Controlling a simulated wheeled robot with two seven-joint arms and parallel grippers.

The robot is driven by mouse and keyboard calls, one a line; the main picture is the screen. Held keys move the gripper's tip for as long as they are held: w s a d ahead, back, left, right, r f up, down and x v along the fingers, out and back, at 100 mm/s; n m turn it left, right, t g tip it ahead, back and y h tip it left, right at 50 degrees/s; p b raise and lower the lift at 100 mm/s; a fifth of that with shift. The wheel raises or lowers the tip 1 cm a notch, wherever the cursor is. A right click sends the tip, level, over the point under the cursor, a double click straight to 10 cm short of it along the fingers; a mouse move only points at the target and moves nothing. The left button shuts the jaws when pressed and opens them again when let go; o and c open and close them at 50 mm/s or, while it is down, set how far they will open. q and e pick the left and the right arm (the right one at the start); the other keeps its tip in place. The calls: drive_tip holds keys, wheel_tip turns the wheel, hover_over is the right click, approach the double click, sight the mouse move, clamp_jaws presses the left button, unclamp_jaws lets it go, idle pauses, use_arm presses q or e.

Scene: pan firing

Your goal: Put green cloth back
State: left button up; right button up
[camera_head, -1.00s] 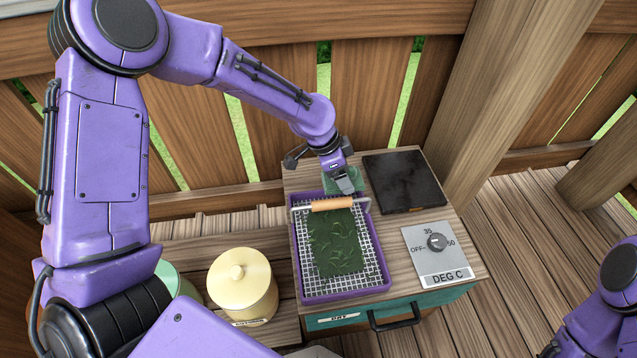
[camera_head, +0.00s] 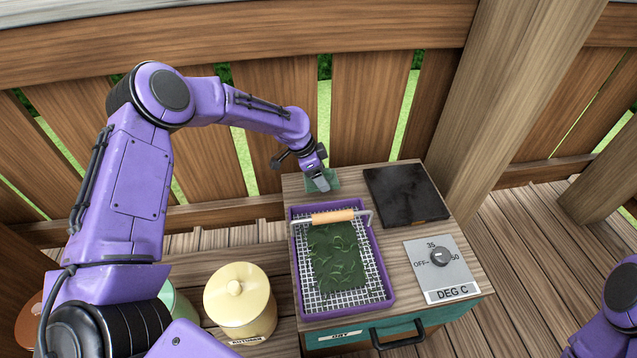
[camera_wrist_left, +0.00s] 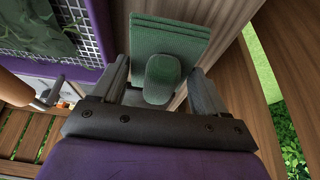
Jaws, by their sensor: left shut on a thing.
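The green cloth (camera_head: 333,176) is a folded, layered pad with a rounded tab on top. It is at the back left of the wooden cabinet top, behind the purple tray. My left gripper (camera_head: 319,184) is over it and shut on its tab. In the left wrist view, the cloth (camera_wrist_left: 170,40) shows beyond the fingers, with the tab between them. I cannot tell whether the cloth touches the wood. My right arm shows only at the lower right edge; its gripper is out of view.
A purple tray (camera_head: 384,285) with a wire mesh, dark green leaves and a wooden-handled bar (camera_head: 333,216) stands in front of the cloth. A black slab (camera_head: 405,193) lies to the right. A dial panel (camera_head: 442,268) is front right. A cream lidded jar (camera_head: 240,300) stands left.

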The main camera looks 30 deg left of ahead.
use_arm(q)
drive_tip(key=shift+w+a+f, duration=0.15)
drive_tip(key=shift+a+f, duration=0.05)
drive_tip(key=shift+f, duration=0.2)
drive_tip(key=f, duration=0.3)
drive_tip(key=shift+w+a+f, duration=0.2)
drive_tip(key=shift+w+a, duration=0.1)
drive_tip(key=shift+f+b, duration=0.15)
drive_tip(key=shift+b, duration=0.2)
drive_tip(key=o, duration=1.2)
drive_tip(key=v, duration=0.3)
drive_tip(key=p+v, duration=0.1)
drive_tip(key=v, duration=0.3)
drive_tip(key=p+v, duration=0.1)
drive_tip(key=v, duration=0.2)
drive_tip(key=shift+s, duration=0.4)
